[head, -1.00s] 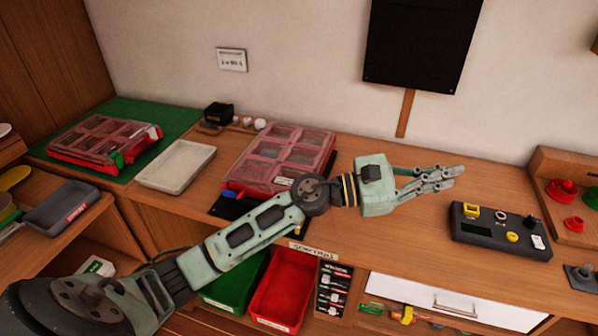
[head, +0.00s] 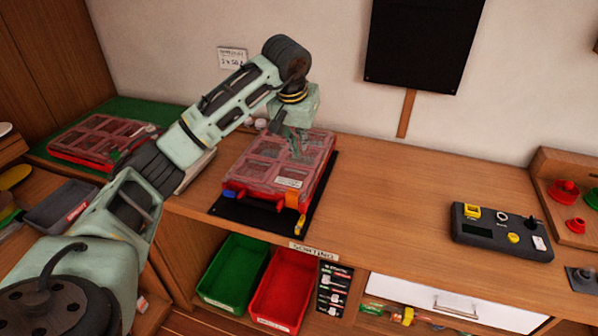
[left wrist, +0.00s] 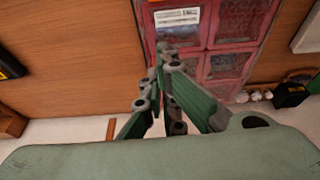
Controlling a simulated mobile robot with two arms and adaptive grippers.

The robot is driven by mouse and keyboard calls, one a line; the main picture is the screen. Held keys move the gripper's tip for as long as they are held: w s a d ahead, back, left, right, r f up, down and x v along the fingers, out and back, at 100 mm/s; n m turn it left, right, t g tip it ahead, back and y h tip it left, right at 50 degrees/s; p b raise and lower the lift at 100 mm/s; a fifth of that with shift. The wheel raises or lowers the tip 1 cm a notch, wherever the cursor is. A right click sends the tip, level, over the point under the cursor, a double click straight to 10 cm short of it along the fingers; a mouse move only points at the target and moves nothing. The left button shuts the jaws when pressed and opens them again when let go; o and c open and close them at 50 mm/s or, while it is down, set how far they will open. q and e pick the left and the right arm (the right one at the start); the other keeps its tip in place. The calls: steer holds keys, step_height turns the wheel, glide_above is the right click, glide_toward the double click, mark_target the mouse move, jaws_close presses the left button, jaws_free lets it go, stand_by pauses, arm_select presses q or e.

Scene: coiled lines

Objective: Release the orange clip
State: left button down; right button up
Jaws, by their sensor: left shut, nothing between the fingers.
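The orange clip (head: 291,199) is on the front edge of the red case with a clear compartment lid (head: 262,178), towards its right corner. A blue clip (head: 229,193) is on the same edge, further left. The case appears closed and lies on a black mat (head: 238,212). My left gripper (head: 301,156) is shut and empty, pointing down over the case's lid, behind the orange clip. In the left wrist view its fingertips (left wrist: 168,52) overlap the case beside the white label (left wrist: 177,17). I cannot tell whether they touch the lid. My right gripper is not in view.
A similar red case (head: 92,140) lies on a green mat at the left. Green (head: 232,268) and red (head: 283,288) bins sit below the worktop. A dark control box (head: 500,232) stands at the right. The worktop (head: 390,200) between is clear.

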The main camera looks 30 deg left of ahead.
mark_target(293, 199)
arm_select(q)
steer(key=shift+a, duration=0.15)
steer(key=shift+f, duration=0.1)
steer(key=p+x, duration=0.3)
steer(key=x, duration=0.6)
steer(key=shift+s+f+p, duration=0.2)
steer(key=shift+f+p, duration=0.1)
steer(key=shift+p, duration=0.1)
steer(key=s, duration=0.1)
steer(key=s+p, duration=0.1)
steer(key=s, duration=0.1)
steer(key=shift+s+d, duration=0.1)
steer(key=shift+d, duration=0.25)
